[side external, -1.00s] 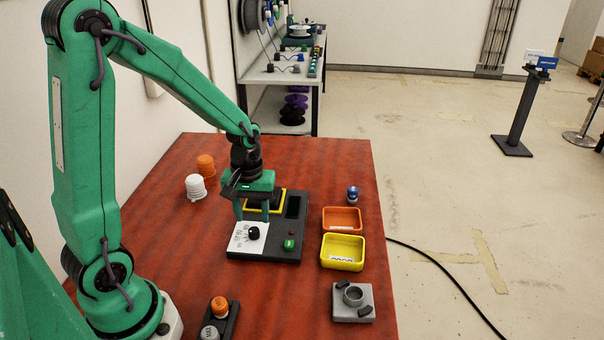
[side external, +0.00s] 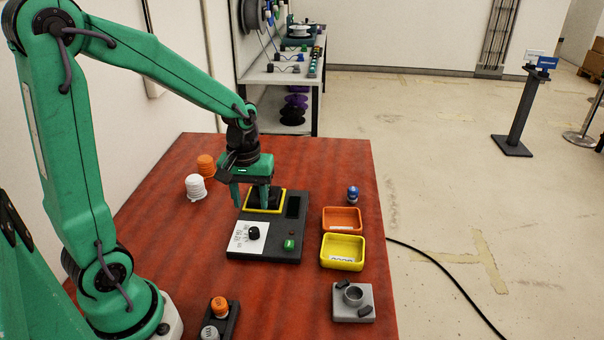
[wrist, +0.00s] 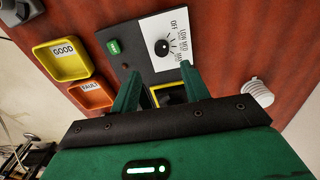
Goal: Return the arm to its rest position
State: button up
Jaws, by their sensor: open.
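My green arm reaches over the red table from the left. My gripper (side external: 250,198) points down with its fingers apart, above the left and back part of the dark panel unit. In the wrist view my gripper (wrist: 158,88) has two separate green fingers with nothing between them. The panel unit (side external: 271,250) carries a white dial plate (side external: 240,240) with a black knob (side external: 253,233), a green button (side external: 289,244) and a yellow-framed square (side external: 280,205), which the fingers partly hide.
An orange tray (side external: 342,228) and a yellow tray (side external: 329,265) stand right of the panel, labelled FAULT and GOOD in the wrist view. A grey fixture (side external: 366,312), a blue cap (side external: 353,194), and white (side external: 195,190) and orange (side external: 206,163) caps stand around it. Two caps sit in a dark holder (side external: 232,318).

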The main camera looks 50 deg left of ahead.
jog(key=s+d+r+m+t, duration=0.2)
jog(key=s+d+r+m, duration=0.1)
jog(key=r, duration=0.3)
jog(key=s+d+r+m+t, duration=0.3)
jog(key=s+r+m, duration=0.2)
jog(key=s+r, duration=0.1)
jog(key=shift+s+d+r+m, duration=0.3)
jog(key=shift+d+r+m, duration=0.05)
jog(key=shift+r+m, duration=0.1)
